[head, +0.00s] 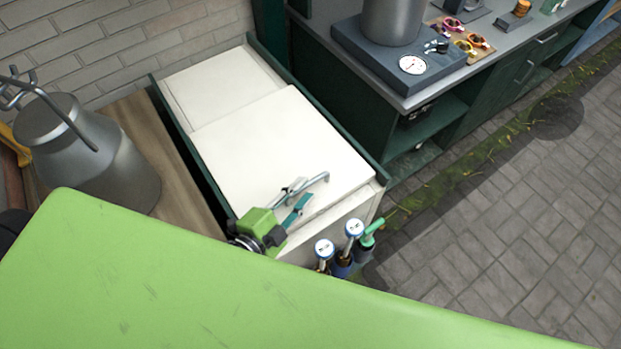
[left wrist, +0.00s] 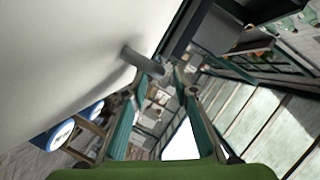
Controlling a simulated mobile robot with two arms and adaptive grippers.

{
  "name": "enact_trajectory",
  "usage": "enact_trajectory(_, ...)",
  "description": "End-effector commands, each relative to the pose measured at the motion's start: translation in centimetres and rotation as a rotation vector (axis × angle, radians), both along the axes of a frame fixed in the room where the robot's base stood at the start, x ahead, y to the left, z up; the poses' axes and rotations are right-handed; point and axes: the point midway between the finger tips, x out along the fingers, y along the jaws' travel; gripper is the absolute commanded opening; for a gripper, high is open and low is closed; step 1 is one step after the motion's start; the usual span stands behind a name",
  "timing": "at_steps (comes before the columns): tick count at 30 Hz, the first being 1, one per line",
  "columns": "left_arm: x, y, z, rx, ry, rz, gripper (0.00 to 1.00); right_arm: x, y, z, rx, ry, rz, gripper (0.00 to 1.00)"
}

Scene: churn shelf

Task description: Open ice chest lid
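The ice chest (head: 345,208) is a white box in a dark green frame, seen in the head view left of centre. Its white lid (head: 275,135) lies flat and closed. A curved grey metal handle (head: 317,179) sits at the lid's front edge. My left gripper (head: 304,191) is at that handle, its two teal fingers apart. In the left wrist view the handle (left wrist: 143,62) reaches toward the gap between the fingertips (left wrist: 160,80). I cannot tell whether they touch it. My right gripper is not in view.
A metal milk can (head: 95,150) stands on a wooden top at left. Bottles with white caps (head: 354,229) stand at the chest's front. A dark green counter (head: 340,110) with a scale (head: 412,64) is behind, at right. Open paving (head: 480,220) lies at right.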

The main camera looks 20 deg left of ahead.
Motion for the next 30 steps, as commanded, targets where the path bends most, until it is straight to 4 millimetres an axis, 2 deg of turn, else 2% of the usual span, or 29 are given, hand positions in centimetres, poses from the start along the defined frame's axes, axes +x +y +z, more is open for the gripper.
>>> enact_trajectory(3,1.9,-0.6,-0.2,-0.001,-0.002,0.000,0.26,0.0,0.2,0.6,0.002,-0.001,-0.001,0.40)
enact_trajectory(8,3.4,-1.1,-0.7,-0.002,0.000,0.001,0.26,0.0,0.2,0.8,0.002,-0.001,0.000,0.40)
enact_trajectory(20,4.0,-1.3,-1.0,0.000,0.002,0.001,0.26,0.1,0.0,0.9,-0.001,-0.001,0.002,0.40)
enact_trajectory(23,4.0,-1.3,-0.9,-0.001,0.001,0.000,0.00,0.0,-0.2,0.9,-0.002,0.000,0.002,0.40)
enact_trajectory(30,4.0,-1.2,-1.0,0.000,0.001,-0.001,0.00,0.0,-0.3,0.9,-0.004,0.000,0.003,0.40)
